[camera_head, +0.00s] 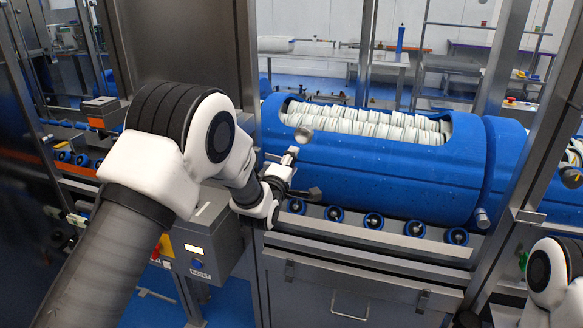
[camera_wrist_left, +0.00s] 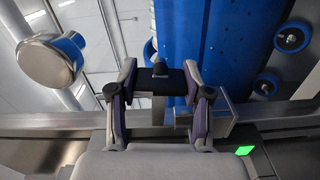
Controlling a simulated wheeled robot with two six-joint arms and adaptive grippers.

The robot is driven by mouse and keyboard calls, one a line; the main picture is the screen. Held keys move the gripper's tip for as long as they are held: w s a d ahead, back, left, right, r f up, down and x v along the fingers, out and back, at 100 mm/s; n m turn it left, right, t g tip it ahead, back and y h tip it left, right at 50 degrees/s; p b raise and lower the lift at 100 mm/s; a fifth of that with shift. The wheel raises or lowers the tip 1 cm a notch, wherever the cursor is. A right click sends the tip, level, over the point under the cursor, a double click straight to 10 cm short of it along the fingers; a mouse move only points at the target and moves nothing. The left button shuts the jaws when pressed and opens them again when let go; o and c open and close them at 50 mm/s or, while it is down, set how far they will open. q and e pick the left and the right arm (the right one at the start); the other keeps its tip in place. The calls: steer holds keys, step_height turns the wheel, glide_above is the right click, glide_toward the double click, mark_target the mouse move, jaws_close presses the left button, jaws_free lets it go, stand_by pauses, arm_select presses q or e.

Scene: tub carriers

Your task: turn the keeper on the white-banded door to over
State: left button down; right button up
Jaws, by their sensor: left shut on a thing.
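My left gripper (camera_head: 301,174) reaches in from the left in front of the big blue drum. In the left wrist view, its two fingers (camera_wrist_left: 160,84) close from both sides on a small dark bar, which I take to be the keeper (camera_wrist_left: 160,72). A metal stem or plate shows below the bar. In the head view the gripper and wrist largely hide the keeper. I cannot make out a white band on a door, and the keeper's exact turn is unclear. My right gripper is out of view; only part of the right arm shows at bottom right.
The blue drum (camera_head: 400,185) holds rows of white items (camera_head: 365,125) and lies over black rollers (camera_head: 373,221). A round silver knob (camera_wrist_left: 46,65) is left of my fingers in the wrist view. Metal posts (camera_head: 500,60) and a RESET box (camera_head: 203,240) stand nearby.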

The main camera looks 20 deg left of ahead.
arm_select(q)
steer(key=shift+n, duration=0.7)
steer(key=shift+c, duration=2.4)
jaws_free()
steer(key=shift+a, duration=0.15)
steer(key=s, duration=1.2)
steer(key=shift+a, duration=0.2)
